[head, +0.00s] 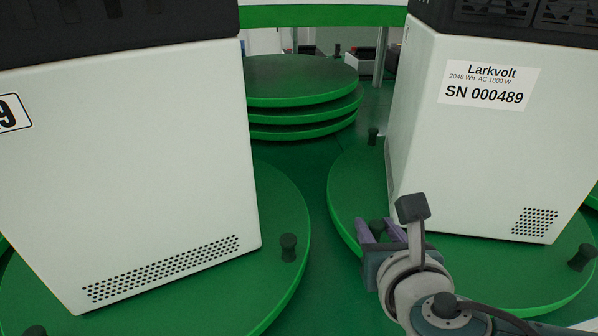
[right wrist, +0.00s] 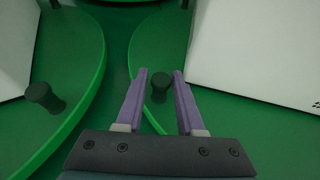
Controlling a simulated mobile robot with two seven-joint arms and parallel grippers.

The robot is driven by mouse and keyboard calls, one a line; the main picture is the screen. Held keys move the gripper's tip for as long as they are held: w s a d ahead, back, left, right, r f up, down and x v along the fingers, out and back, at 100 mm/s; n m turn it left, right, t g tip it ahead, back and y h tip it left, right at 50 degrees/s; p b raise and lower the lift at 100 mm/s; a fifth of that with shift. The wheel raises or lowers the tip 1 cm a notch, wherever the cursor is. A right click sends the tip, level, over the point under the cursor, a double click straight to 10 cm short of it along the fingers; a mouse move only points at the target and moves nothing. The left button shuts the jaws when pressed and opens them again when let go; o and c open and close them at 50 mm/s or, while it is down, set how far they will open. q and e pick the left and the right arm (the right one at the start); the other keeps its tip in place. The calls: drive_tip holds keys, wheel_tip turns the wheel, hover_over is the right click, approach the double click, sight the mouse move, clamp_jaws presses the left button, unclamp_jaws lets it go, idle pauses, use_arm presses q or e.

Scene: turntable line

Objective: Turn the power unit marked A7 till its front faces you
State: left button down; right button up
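Two white power units with dark tops stand on green turntables. The right unit (head: 480,150) shows a label (head: 488,86) reading Larkvolt, SN 000489. The left unit (head: 130,170) shows a vent strip and a cut-off mark (head: 14,113) ending in 9. No A7 mark shows on either. My right gripper (head: 382,224) is at the near left rim of the right turntable (head: 345,190). In the right wrist view its purple fingers (right wrist: 160,73) are open, with a dark peg (right wrist: 160,88) between them; no finger visibly touches it. My left gripper is out of view.
The left turntable (head: 275,200) has a peg (head: 288,247) at its right rim. The right turntable has other pegs at the back (head: 373,136) and right (head: 582,258). A stack of green discs (head: 300,80) stands behind, between the units. A narrow gap separates the turntables.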

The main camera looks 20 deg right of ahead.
drive_tip(key=shift+w+d+f, duration=0.1)
drive_tip(key=shift+w+d, duration=0.05)
drive_tip(key=shift+c, duration=0.3)
clamp_jaws()
idle(1.1)
